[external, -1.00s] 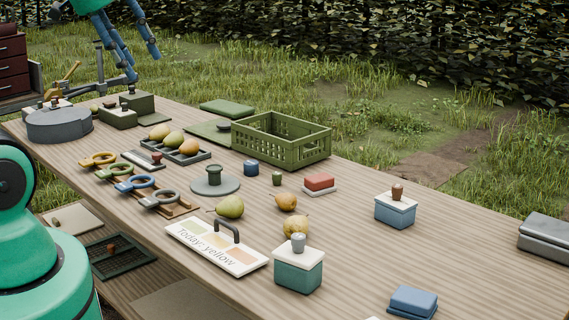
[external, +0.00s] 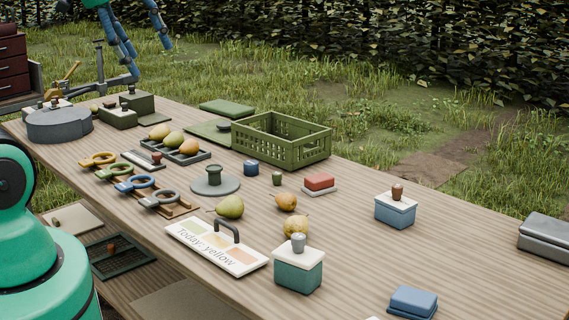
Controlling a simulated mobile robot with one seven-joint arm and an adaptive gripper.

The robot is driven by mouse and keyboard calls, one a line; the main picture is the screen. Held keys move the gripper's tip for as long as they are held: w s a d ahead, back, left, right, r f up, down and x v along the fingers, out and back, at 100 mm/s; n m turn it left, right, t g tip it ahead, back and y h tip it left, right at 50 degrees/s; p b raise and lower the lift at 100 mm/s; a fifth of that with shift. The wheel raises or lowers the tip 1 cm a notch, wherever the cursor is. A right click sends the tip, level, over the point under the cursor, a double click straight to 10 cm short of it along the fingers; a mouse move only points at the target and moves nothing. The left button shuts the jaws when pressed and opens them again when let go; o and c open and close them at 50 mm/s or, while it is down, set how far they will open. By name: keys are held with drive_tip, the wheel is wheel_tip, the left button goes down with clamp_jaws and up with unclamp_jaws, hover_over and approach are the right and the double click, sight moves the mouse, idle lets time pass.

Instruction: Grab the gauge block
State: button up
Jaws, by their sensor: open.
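No object is plainly marked as the gauge block, and I cannot tell which one it is. Block-like things on the table include a red block (external: 319,181) on a pale base, a blue block (external: 413,300) at the front right, a small blue cylinder (external: 251,168) and a small green one (external: 277,179). My gripper (external: 150,58) is high at the upper left, with its blue fingers spread and nothing between them. It is well apart from these things, above the far left end of the table.
A green crate (external: 325,146) stands at the table's back edge. Ring-handled gauges (external: 160,198), a tray of pears (external: 205,154), loose pears (external: 230,207), a sign board (external: 205,250) and lidded boxes (external: 298,276) crowd the middle. The right part of the table (external: 460,250) is mostly clear.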

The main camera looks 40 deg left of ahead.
drive_tip(key=w+a+r+p, duration=0.1)
drive_tip(key=w+r, duration=0.1)
drive_tip(key=w, duration=0.4)
drive_tip(key=w+a+r, duration=0.2)
drive_tip(key=w, duration=0.3)
drive_tip(key=w+a+f+g+p, duration=0.1)
drive_tip(key=w+a, duration=0.2)
drive_tip(key=w, duration=0.5)
drive_tip(key=w+a+g, duration=0.1)
drive_tip(key=w+a, duration=0.2)
drive_tip(key=w, duration=0.6)
drive_tip(key=n+g+p, duration=0.2)
drive_tip(key=p, duration=0.2)
hover_over(251, 163)
drive_tip(key=s, duration=0.1)
wheel_tip(251, 163, down, 40)
drive_tip(key=shift+s+r, duration=0.2)
drive_tip(key=shift+f, duration=0.1)
drive_tip(key=shift+w+a+f, duration=0.1)
drive_tip(key=shift+w+f, duration=0.05)
drive_tip(key=shift+f, duration=1.25)
drive_tip(key=shift+w+d+f, duration=0.1)
drive_tip(key=shift+w+f, duration=0.1)
drive_tip(key=shift+f, duration=1.2)
drive_tip(key=shift+w+a+f, duration=0.1)
drive_tip(key=shift+w+f, duration=0.05)
drive_tip(key=shift+f, duration=1.25)
